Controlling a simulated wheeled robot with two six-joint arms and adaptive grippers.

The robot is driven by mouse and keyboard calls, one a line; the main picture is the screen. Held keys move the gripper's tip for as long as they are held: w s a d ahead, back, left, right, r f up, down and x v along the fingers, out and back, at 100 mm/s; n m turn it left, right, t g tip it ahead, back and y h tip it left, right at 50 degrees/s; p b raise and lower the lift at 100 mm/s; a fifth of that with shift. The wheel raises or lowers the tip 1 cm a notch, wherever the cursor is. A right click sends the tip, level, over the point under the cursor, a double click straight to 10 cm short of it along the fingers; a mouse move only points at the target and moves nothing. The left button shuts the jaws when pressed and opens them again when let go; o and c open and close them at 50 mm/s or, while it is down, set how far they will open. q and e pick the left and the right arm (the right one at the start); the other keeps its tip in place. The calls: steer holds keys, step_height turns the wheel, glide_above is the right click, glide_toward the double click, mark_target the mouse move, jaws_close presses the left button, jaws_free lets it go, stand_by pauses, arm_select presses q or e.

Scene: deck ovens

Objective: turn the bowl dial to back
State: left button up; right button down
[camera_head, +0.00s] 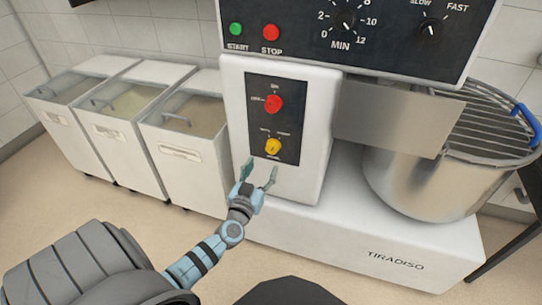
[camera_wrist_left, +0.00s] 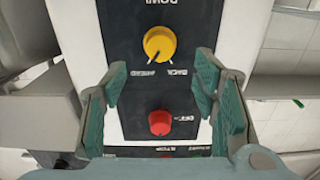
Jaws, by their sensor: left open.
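The bowl dial (camera_head: 273,146) is a yellow knob low on the black panel of the mixer's white column. In the left wrist view, which is upside down, the yellow dial (camera_wrist_left: 159,44) shows a dark pointer mark towards the lower left, on the side of the AHEAD label. The BACK label (camera_wrist_left: 178,72) is at its lower right. My left gripper (camera_head: 259,172) is open and empty, just below the dial and apart from it. In the wrist view its two fingers stand either side of the panel.
A red knob (camera_head: 273,103) sits above the yellow dial on the same panel. A steel bowl (camera_head: 424,190) with a wire guard stands at the right. Several white bins (camera_head: 180,153) stand at the left. Floor is free in front of the bins.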

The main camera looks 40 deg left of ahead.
mark_target(271, 151)
arm_select(q)
steer(key=b+x, duration=0.2)
steer(key=x, duration=0.6)
steer(key=shift+f+b, duration=0.2)
steer(key=shift+b, duration=0.2)
steer(key=shift+w+a+r, duration=0.1)
steer(key=shift+w+a, duration=0.05)
steer(key=shift+w, duration=0.2)
steer(key=shift+r, duration=0.1)
steer(key=c, duration=1.1)
